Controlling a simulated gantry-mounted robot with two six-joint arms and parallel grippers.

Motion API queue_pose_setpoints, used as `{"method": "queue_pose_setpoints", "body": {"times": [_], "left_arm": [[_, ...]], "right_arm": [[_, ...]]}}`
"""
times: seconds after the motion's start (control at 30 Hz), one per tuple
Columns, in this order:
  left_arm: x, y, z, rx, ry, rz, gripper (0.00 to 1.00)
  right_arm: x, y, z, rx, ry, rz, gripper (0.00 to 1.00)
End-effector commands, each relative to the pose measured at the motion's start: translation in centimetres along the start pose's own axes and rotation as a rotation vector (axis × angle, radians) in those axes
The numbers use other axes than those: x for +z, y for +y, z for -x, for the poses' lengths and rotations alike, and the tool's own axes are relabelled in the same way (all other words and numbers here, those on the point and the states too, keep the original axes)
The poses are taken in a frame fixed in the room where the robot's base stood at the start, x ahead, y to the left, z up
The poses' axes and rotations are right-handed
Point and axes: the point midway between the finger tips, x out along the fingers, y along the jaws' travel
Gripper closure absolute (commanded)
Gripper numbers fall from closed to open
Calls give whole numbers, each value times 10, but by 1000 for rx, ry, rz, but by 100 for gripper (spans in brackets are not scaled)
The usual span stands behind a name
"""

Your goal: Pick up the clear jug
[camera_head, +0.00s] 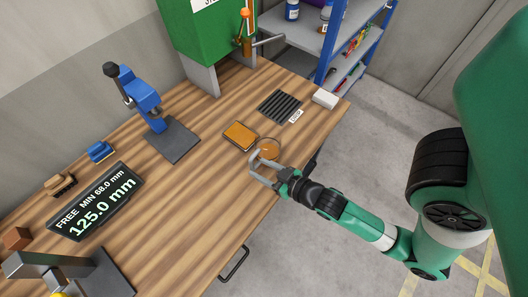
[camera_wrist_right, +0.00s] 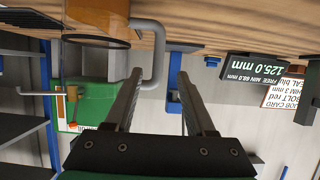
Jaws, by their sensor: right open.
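The clear jug (camera_head: 268,148) stands on the wooden bench near its right edge, with amber-orange showing inside. In the right wrist view, which looks upside down, the jug (camera_wrist_right: 95,22) is at the upper left, and its grey handle (camera_wrist_right: 158,58) reaches toward my fingers. My right gripper (camera_head: 260,168) is open beside the jug, on the near side. In the wrist view its two fingers (camera_wrist_right: 161,78) are apart, with the handle near the left finger. I cannot tell whether they touch. My left gripper is not in view.
An orange-topped block (camera_head: 240,135) lies just left of the jug. A blue press (camera_head: 145,95), a display reading 125.0 mm (camera_head: 97,200) and a green machine (camera_head: 205,40) stand further off.

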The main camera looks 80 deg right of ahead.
Motion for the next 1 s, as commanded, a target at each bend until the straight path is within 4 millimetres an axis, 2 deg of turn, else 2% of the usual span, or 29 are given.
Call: {"method": "queue_pose_setpoints", "body": {"times": [0.1, 0.2, 0.37, 0.57, 0.7, 0.93, 1.0], "left_arm": [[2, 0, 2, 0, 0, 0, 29], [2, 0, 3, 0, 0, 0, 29], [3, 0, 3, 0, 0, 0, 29], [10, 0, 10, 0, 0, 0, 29], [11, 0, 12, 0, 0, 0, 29], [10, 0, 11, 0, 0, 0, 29], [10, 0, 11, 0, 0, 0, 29]], "right_arm": [[1, 0, -23, 0, 2, -1, 45], [0, 0, -33, -1, 2, -1, 45], [1, 0, -37, -1, 0, 0, 45], [12, 4, -68, 0, 1, -1, 45], [10, 3, -85, -1, 1, 0, 45], [9, 3, -86, -2, 0, 0, 45], [9, 3, -86, -2, 0, 0, 58]]}}
